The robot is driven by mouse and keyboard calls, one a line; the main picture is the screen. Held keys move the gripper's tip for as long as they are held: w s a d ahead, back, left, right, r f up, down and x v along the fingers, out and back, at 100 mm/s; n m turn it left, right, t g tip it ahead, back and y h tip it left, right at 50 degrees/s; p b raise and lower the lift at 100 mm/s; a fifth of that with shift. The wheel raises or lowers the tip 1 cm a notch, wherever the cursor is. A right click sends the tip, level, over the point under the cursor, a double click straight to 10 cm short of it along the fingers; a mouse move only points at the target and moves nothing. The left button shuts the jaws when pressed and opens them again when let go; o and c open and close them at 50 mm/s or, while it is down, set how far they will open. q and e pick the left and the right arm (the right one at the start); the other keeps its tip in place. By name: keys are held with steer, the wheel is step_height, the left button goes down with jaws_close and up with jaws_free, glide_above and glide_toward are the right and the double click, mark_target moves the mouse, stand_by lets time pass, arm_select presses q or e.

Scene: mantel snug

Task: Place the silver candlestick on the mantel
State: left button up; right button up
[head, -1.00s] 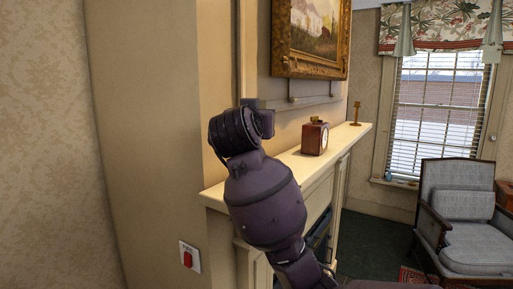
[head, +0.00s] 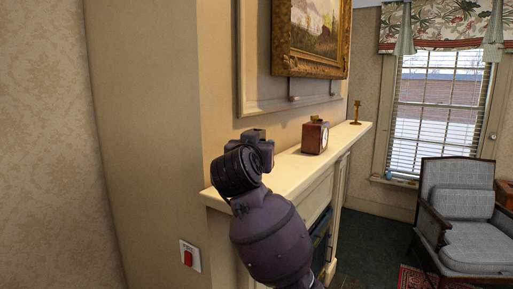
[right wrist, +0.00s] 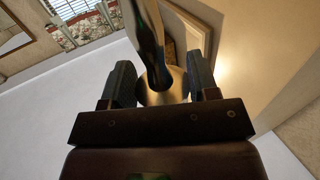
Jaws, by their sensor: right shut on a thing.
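The mantel (head: 268,172) is a long cream shelf running away from me along the wall in the head view. My right gripper (right wrist: 160,68) shows in the right wrist view, its two dark fingers on either side of a shiny candlestick (right wrist: 160,92). The candlestick has a round part between the fingers and a dark, reflecting stem running to the top of the picture. In the head view my right arm stands in front of the mantel's near end; I cannot make out the fingers or candlestick there. My left gripper is not in view.
A wooden clock (head: 314,138) stands midway along the mantel, and a brass candlestick (head: 356,112) stands near its far end. A gold-framed painting (head: 312,38) hangs above. The near stretch of shelf looks clear. A grey armchair (head: 462,215) stands at the right.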

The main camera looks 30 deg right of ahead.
steer(key=o, duration=1.3)
steer(key=shift+f, duration=0.1)
steer(key=shift+c, duration=0.2)
